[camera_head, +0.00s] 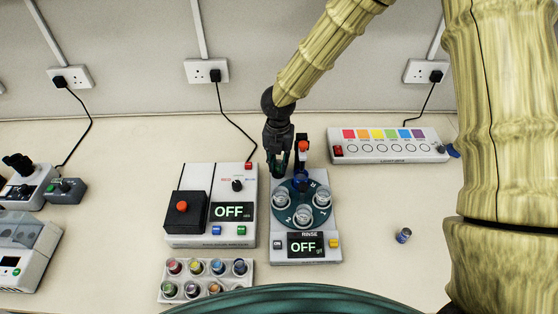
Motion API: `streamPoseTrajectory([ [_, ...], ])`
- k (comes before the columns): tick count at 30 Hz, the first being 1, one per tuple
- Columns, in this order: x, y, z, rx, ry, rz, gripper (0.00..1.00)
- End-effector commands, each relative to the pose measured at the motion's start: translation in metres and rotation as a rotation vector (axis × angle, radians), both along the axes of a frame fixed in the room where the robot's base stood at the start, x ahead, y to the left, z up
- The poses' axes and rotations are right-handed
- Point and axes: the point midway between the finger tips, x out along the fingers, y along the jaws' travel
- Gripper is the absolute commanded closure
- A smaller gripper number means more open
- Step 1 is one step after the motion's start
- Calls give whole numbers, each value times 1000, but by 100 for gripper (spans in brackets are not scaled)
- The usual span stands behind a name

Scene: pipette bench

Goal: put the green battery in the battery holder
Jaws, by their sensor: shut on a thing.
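My gripper (279,168) points down at the back left edge of the RINSE unit (277,247). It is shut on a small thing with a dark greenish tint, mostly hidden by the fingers. I cannot tell whether this is the green battery. I cannot make out a green battery or a battery holder for certain anywhere else in view. The RINSE unit has a round teal plate with several clear cups and a blue piece (301,180) at its back, close to the right of my gripper.
A black post with a red top (303,146) stands just right of my gripper. A box with an OFF display (180,240) is at left, a vial rack (250,282) in front. A colour-strip panel (395,157) lies back right. A small cylinder (403,236) stands on clear bench.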

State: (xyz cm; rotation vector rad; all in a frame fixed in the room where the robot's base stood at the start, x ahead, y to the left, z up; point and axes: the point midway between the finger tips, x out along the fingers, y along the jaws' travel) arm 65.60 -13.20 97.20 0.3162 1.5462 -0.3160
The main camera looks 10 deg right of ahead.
Motion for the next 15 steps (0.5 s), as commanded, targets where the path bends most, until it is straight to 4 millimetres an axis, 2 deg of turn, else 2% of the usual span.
streamPoseTrajectory([
  [10, 0, 0, -7, -1, 0, 0, 100],
  [11, 0, 0, -6, 0, 0, 0, 74],
  [13, 0, 0, -6, 0, 0, 0, 61],
  [15, 0, 0, -6, 0, 0, 0, 58],
])
